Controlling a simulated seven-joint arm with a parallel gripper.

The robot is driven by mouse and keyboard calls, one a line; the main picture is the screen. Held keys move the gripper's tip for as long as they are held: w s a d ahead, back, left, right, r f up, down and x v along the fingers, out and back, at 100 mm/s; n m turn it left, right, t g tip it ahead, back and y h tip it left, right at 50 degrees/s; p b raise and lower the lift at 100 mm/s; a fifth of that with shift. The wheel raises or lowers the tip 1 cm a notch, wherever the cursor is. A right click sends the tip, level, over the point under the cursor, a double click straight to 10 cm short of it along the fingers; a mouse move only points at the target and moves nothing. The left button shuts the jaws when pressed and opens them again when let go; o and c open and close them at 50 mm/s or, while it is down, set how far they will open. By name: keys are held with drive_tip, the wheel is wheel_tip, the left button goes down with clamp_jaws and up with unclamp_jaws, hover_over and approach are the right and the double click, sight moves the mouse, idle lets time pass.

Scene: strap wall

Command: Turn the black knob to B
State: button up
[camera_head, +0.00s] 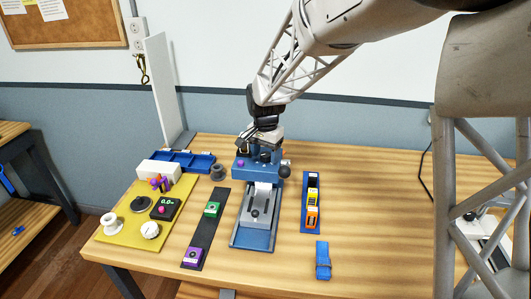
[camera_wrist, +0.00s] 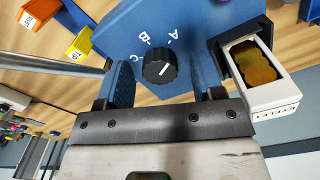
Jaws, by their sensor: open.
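The black knob (camera_wrist: 160,70) sits on the sloped blue panel (camera_wrist: 118,35) in the wrist view. White marks A, B and C are printed around its upper side. A white line on the knob slants to the upper right, nearer A than B or C. My gripper (camera_wrist: 164,84) is open, with one finger on each side of the knob; I cannot tell whether either finger touches it. In the head view my gripper (camera_head: 262,145) is at the top of the blue device (camera_head: 247,172), where the knob is small and partly covered.
A white module with an amber window (camera_wrist: 262,75) is close to the right finger in the wrist view. A black ball (camera_head: 285,171) sticks out at the device's right. A blue rack (camera_head: 305,221) with yellow and orange blocks stands to the right.

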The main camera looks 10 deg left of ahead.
drive_tip(key=shift+f, duration=0.1)
drive_tip(key=c, duration=0.9)
drive_tip(key=shift+c, duration=0.2)
drive_tip(key=shift+n, duration=0.5)
drive_tip(key=n, duration=1.1)
drive_tip(key=o, duration=0.9)
